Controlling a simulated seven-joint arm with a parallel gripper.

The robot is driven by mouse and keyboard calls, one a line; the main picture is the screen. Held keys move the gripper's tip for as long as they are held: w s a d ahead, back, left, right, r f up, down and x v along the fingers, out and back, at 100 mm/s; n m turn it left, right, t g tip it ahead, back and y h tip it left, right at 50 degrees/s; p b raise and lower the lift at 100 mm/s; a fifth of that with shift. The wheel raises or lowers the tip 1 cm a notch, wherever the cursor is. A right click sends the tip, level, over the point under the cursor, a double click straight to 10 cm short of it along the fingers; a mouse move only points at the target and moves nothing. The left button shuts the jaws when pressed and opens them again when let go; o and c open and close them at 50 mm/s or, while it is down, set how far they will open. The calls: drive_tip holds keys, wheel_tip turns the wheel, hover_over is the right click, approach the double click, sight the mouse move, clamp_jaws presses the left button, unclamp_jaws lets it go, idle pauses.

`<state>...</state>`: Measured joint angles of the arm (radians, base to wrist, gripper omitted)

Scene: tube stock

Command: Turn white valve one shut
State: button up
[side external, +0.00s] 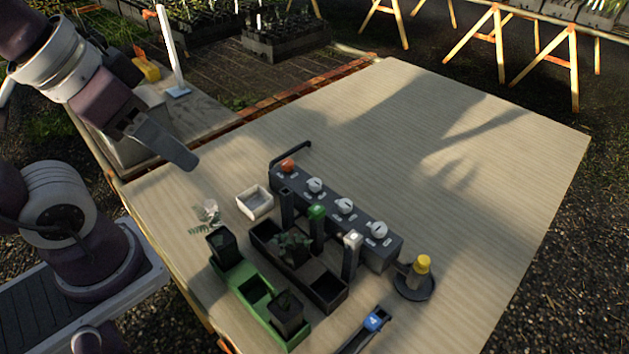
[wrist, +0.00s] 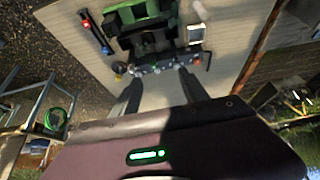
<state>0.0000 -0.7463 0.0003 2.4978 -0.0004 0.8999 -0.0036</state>
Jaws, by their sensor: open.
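A dark valve block (side external: 330,215) stands on the table, with three white valve knobs in a row: one nearest the orange knob (side external: 315,186), a middle one (side external: 345,206) and one at the near right end (side external: 378,230). I cannot read which is numbered one, nor their exact turn. The block also shows small in the wrist view (wrist: 150,69), beyond my fingertips. My gripper (wrist: 158,80) is open and empty. In the side view my gripper (side external: 187,161) is above the table's left edge, well apart from the block.
An orange knob (side external: 287,166) sits at the block's far end. In front stand a black tray (side external: 327,290) with a plant, a green tray (side external: 233,279) with pots, and upright posts with green (side external: 316,212) and white tops. A yellow-topped item (side external: 421,266) stands right. The table's back right is clear.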

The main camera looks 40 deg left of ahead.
drive_tip(key=w+n+g, duration=0.2)
drive_tip(key=w+n, duration=0.3)
drive_tip(key=w, duration=0.7)
drive_tip(key=n+g, duration=0.4)
drive_tip(key=n, duration=0.7)
hover_over(315, 182)
wheel_tip(315, 182, down, 24)
drive_tip(key=shift+r, duration=0.15)
wheel_tip(315, 182, down, 6)
drive_tip(key=shift+r, duration=0.1)
drive_tip(key=shift+f, duration=0.55)
clamp_jaws()
